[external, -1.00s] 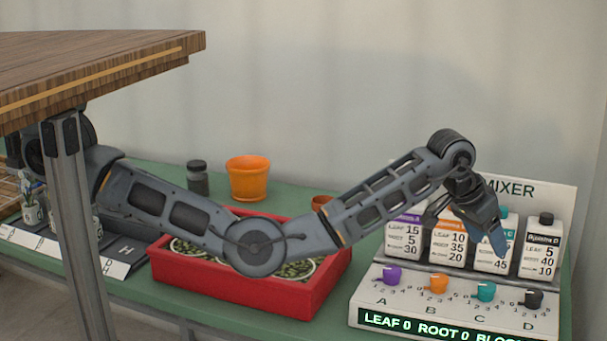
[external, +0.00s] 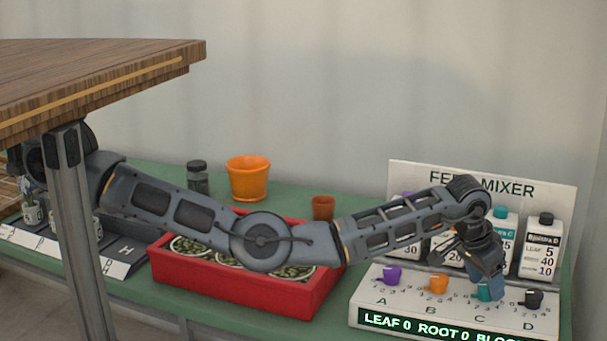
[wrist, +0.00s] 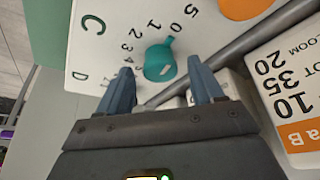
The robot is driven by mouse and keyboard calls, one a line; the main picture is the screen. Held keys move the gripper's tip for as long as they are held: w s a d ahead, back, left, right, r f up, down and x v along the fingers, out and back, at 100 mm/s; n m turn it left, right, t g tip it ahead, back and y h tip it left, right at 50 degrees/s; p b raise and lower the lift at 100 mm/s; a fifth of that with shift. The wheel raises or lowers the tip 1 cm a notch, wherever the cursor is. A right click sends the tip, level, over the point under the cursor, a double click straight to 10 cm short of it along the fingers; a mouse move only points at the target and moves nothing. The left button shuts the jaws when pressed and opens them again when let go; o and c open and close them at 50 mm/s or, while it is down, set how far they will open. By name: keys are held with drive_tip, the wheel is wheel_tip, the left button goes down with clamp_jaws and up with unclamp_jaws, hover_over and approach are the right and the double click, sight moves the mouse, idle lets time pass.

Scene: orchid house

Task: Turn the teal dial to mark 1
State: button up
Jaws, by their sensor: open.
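The teal dial (external: 483,293) is above the letter C on the sloped white mixer panel (external: 395,298). In the wrist view the teal dial (wrist: 158,64) has a small pointer at the 0 mark, with the 1 mark beside it. My gripper (wrist: 160,68) is open, with one blue finger on each side of the dial. I cannot tell whether either finger touches it. In the external view my gripper (external: 487,284) is down at the dial and partly hides it.
A purple dial (external: 392,275), an orange dial (external: 438,283) and a black dial (external: 534,298) share the panel. Labelled bottles (external: 541,249) stand behind. The display (external: 400,322) reads LEAF 0 ROOT 0. A red planter (external: 235,287) lies left, under my arm.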

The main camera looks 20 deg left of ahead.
drive_tip(key=shift+c, duration=0.5)
drive_tip(key=c, duration=0.9)
drive_tip(key=shift+c, duration=0.2)
drive_tip(key=shift+n, duration=0.3)
drive_tip(key=shift+d+n+t+y, duration=0.1)
drive_tip(key=shift+n+t+y, duration=0.3)
drive_tip(key=shift+n, duration=0.8)
drive_tip(key=shift+s+f+n+y+b, duration=0.1)
drive_tip(key=shift+n+y+b, duration=0.3)
drive_tip(key=shift+n+b, duration=1)
drive_tip(key=shift+n, duration=0.1)
drive_tip(key=shift+d+y, duration=0.1)
drive_tip(key=shift+y, duration=0.2)
